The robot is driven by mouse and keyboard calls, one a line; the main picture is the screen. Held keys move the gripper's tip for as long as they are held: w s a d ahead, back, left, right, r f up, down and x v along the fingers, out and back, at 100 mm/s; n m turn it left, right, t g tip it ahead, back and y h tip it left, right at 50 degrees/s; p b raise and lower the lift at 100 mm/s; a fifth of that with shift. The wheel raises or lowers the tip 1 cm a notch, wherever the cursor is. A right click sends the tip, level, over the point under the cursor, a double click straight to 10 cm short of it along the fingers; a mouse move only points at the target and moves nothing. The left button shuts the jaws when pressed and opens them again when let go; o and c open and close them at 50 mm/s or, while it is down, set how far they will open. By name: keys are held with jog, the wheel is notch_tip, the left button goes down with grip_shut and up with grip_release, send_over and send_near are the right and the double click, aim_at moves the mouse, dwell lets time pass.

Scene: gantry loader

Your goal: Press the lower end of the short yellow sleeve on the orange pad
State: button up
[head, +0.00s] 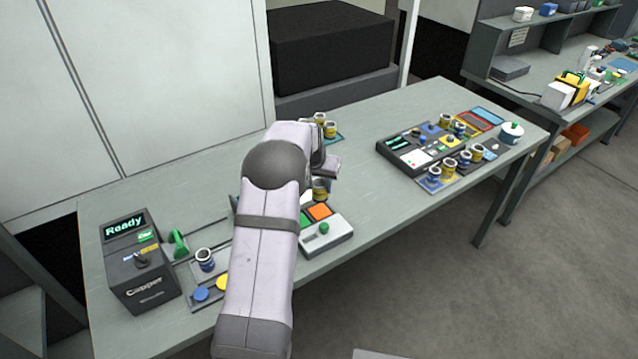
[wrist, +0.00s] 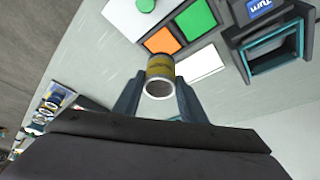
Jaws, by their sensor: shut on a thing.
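My gripper (wrist: 157,95) is shut on a short yellow sleeve (wrist: 160,68), with one finger on each side. Its open, pale-rimmed upper end faces the wrist camera; its lower end points away, towards the orange pad (wrist: 162,41). In the head view the sleeve (head: 320,190) shows just behind the orange pad (head: 319,212), with my arm covering much of the area to the left. I cannot tell whether the lower end touches anything.
A green pad (wrist: 197,18) and a white plate (wrist: 200,65) lie beside the orange pad. A teal-lined box (wrist: 272,55) stands to the right in the wrist view. The Capper machine (head: 138,262) is at the left; a dark tray (head: 420,157) with parts is at the right.

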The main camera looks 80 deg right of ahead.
aim_at(318, 196)
jog(key=shift+f+b, duration=1.95)
jog(key=shift+f, duration=1.35)
jog(key=shift+r, duration=0.15)
jog(key=shift+r+p, duration=1.85)
jog(key=shift+r, duration=1.15)
